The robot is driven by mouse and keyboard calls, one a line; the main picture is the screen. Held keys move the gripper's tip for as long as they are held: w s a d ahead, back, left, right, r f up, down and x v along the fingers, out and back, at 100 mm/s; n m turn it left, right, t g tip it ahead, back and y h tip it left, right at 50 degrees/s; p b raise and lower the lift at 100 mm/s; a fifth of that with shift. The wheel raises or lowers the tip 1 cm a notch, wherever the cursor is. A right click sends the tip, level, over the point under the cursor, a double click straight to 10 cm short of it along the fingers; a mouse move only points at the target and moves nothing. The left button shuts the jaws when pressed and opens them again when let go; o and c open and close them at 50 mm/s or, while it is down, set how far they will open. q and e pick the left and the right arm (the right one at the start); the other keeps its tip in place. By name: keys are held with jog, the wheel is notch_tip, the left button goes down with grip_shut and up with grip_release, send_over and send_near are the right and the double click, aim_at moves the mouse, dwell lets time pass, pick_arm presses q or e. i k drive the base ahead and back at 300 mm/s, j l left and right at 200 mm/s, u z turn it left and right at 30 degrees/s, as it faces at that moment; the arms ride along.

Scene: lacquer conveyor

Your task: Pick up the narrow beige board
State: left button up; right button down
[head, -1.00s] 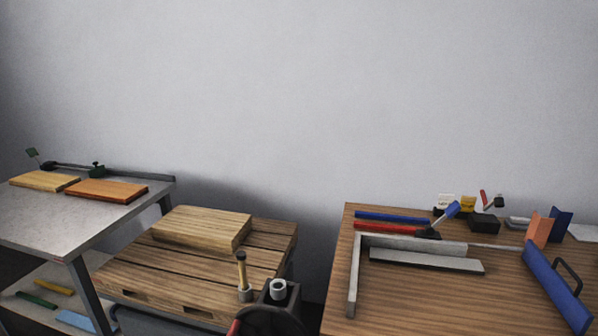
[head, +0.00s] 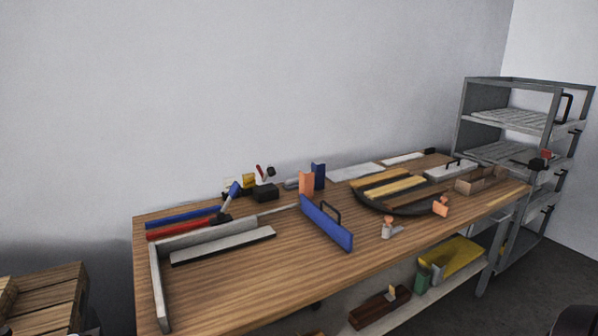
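A narrow yellow-beige board (head: 397,187) lies in a dark oval tray or frame (head: 410,210) on the right half of the wooden workbench (head: 270,285). Browner strips lie beside it. A short tan piece (head: 482,179) sits near the bench's right end. I cannot tell for sure which of these is the narrow beige board. Neither of my grippers is in view.
A grey L-shaped fence (head: 205,239), a loose grey bar (head: 223,245) and a blue panel with a handle (head: 326,223) lie on the bench. A grey shelf rack (head: 463,110) stands at the right.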

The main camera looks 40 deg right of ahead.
aim_at(366, 182)
jog(key=z, duration=1.9)
jog(key=i+l+u, duration=0.15)
jog(key=u, duration=0.8)
jog(key=i+l+u, duration=0.1)
jog(key=l+u, duration=0.5)
jog(key=l, duration=0.2)
jog(key=l+u, duration=0.25)
jog(key=l, duration=0.6)
jog(key=k+l+u, duration=0.1)
jog(key=l, duration=1.65)
